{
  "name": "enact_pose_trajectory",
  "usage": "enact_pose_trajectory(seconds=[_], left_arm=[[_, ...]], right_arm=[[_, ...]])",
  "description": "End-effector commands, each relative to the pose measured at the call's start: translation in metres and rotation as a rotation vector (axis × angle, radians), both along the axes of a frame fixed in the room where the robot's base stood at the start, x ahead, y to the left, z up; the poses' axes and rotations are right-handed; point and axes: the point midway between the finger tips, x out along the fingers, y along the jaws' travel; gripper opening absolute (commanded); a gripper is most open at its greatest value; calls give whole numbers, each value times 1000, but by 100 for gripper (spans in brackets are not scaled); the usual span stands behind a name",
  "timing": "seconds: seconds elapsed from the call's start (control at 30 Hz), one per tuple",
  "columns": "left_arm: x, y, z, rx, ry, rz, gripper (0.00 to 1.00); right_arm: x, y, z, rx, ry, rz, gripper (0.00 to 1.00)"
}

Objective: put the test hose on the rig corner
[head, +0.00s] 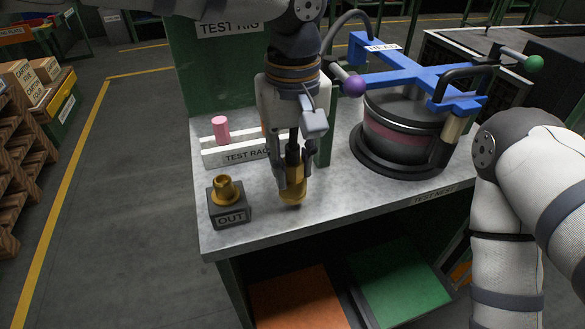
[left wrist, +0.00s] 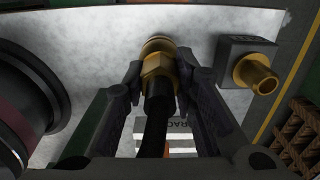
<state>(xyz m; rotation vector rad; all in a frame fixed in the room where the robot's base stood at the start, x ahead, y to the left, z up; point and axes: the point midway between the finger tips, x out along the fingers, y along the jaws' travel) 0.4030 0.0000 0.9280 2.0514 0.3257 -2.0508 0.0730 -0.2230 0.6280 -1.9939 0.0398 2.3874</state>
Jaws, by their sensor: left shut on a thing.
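The test hose shows as a brass end fitting (head: 293,191) with a black hose above it. My left gripper (head: 293,176) is shut around the hose end. The fitting points down over the front part of the rig top (head: 265,212); whether it touches the surface is unclear. In the left wrist view, the brass fitting (left wrist: 158,68) and black hose (left wrist: 155,120) lie between both fingers. The rig's front left corner bears a grey block marked OUT (head: 230,211) with a brass port (head: 225,188), left of the gripper. My right gripper is out of view.
A white test rack (head: 225,154) holding a pink cylinder (head: 221,129) stands behind the gripper. A round pot (head: 395,150) under a blue bar frame (head: 412,76) stands to the right. Orange (head: 297,300) and green panels (head: 397,284) lie below the top.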

Motion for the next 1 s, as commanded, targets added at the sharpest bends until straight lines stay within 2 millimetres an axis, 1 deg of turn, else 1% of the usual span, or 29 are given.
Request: enact_pose_trajectory(seconds=[0.03,0.13,0.33,0.47,0.5,0.57,0.6,0.87,0.97,1.0], left_arm=[[-1,0,-7,2,-2,-2,0],[-1,0,-15,0,-4,-2,0],[-1,0,-16,-1,-3,-1,0],[-1,0,-20,0,-2,-2,0],[-1,0,-20,0,-3,-2,27],[-1,0,-20,0,-3,-2,41],[-1,0,-20,0,-3,-2,45],[-1,0,-19,0,-3,-1,45],[-1,0,-10,-2,-5,0,45],[0,-1,-2,-4,-5,1,45]], right_arm=[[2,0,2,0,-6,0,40],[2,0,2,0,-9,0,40],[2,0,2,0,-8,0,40],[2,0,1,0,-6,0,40],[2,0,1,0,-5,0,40],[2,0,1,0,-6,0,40],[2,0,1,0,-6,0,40],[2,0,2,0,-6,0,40],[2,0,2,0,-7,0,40],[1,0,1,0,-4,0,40]])
